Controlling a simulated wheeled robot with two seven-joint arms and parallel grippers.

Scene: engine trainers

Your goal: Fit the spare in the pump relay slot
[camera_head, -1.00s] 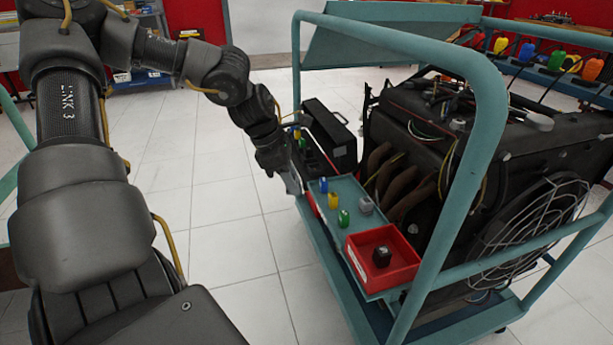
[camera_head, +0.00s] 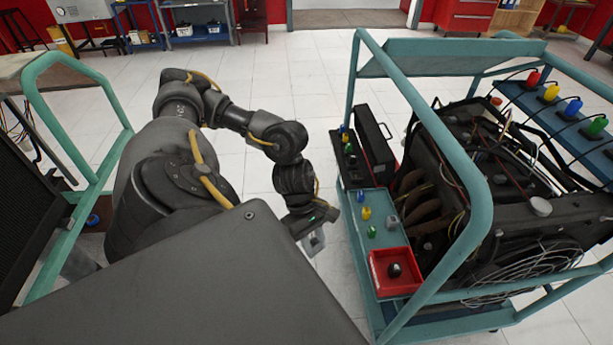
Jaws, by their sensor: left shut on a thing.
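My left gripper (camera_head: 314,242) hangs over the floor just left of the trolley's teal tray, pointing down. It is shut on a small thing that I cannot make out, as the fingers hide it. On the tray (camera_head: 379,236) stand small blue (camera_head: 360,197), yellow (camera_head: 366,213), green (camera_head: 371,232) and grey (camera_head: 392,221) relay-like blocks. A black block (camera_head: 394,270) sits in the red bin (camera_head: 408,287) at the tray's near end. A dark relay box (camera_head: 352,168) with coloured and black blocks is behind the tray; its slots are too small to tell apart. My right gripper is not in view.
The trolley's teal frame (camera_head: 450,150) rises around the engine (camera_head: 470,190), right of the tray. A black case (camera_head: 375,140) with an open lid stands behind. Another teal trolley (camera_head: 75,75) is at left.

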